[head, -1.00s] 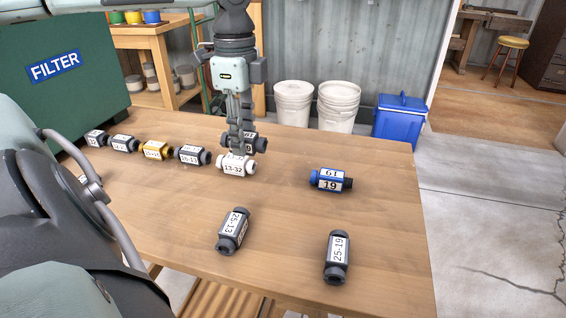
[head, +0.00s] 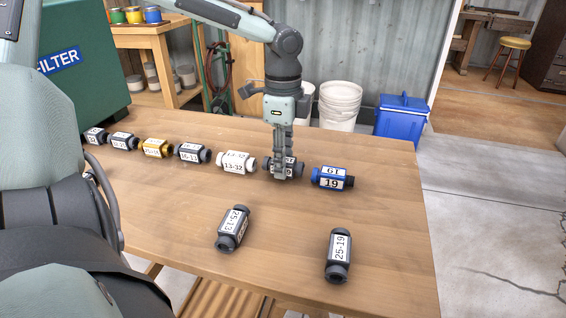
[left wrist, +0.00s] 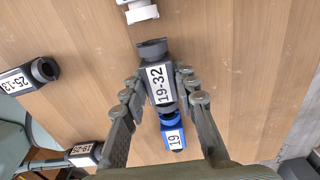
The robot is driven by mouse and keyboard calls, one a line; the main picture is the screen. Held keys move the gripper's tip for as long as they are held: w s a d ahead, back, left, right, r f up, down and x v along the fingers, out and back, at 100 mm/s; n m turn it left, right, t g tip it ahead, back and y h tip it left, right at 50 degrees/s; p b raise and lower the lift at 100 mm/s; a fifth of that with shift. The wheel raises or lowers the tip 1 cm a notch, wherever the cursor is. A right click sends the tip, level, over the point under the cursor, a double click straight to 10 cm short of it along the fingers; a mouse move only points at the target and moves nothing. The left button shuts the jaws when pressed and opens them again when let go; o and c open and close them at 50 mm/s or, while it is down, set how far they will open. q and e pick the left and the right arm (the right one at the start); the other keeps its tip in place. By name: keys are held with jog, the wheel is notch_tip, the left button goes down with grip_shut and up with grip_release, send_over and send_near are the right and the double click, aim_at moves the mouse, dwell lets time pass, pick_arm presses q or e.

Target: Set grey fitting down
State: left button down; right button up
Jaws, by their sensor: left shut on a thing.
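My left gripper (head: 282,174) is shut on a grey fitting (head: 295,163), partly hidden by the fingers. In the left wrist view this grey fitting (left wrist: 158,85) reads 19-32 and lies between the two fingers. It is at or just above the wooden table (head: 300,215), in line between the white fitting (head: 237,161) on its left and the blue fitting (head: 331,177) on its right, with a small gap to each. I cannot tell for sure whether it touches the table. My right gripper is not in view.
Left of the white fitting stand a dark fitting (head: 192,153), a yellow fitting (head: 157,148) and more dark ones. Two dark fittings, one at front centre (head: 233,229) and one at front right (head: 338,256), lie apart. A green filter box (head: 85,85) stands behind left.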

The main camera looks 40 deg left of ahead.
pick_arm(q)
jog(key=shift+f, duration=0.3)
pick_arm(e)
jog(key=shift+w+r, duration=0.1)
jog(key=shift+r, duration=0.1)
pick_arm(q)
jog(key=shift+f, duration=0.15)
jog(key=c, duration=1.2)
grip_release()
jog(key=shift+r, duration=0.35)
notch_tip(320, 180, up, 12)
jog(key=shift+f+p, duration=0.2)
jog(key=shift+p, duration=0.35)
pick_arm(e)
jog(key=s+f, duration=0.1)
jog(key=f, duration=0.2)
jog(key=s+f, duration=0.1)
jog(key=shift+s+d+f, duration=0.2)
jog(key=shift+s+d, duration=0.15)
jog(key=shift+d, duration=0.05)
